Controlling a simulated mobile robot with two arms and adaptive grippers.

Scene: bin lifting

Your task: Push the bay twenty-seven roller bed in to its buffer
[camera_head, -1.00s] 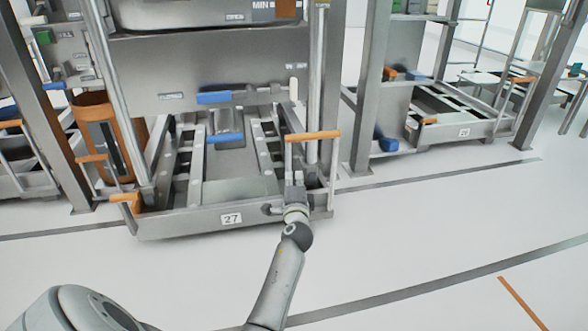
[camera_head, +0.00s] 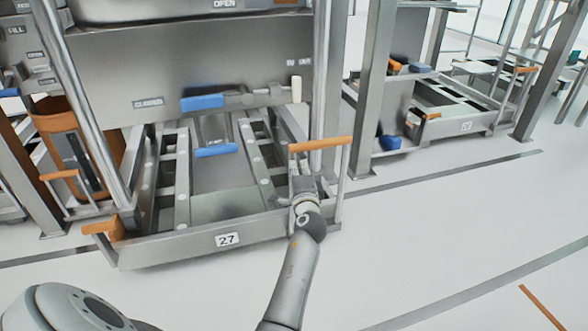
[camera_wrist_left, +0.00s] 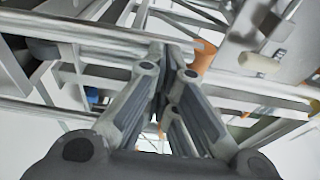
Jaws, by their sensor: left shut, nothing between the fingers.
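The bay twenty-seven roller bed is a low grey frame (camera_head: 180,249) with a "27" plate (camera_head: 228,239) on its front bar. Two rails of rollers run back from the bar under the grey bay housing. An orange handle (camera_head: 320,144) stands at its right front corner, another (camera_head: 100,226) at its left. My left gripper (camera_head: 304,187) is shut and empty at the right end of the front bar, below the right handle. It looks close to or against the bar; contact is unclear. The wrist view shows its fingers (camera_wrist_left: 165,75) together, with grey bars beyond. The buffer is not clearly visible. My right gripper is out of view.
Grey posts (camera_head: 367,100) flank the bay. Blue handles (camera_head: 202,102) sit on the housing above the bed. An orange cylinder (camera_head: 80,140) stands at the left. Another bay's bed (camera_head: 455,124) is at the right. The floor in front is clear, with painted lines.

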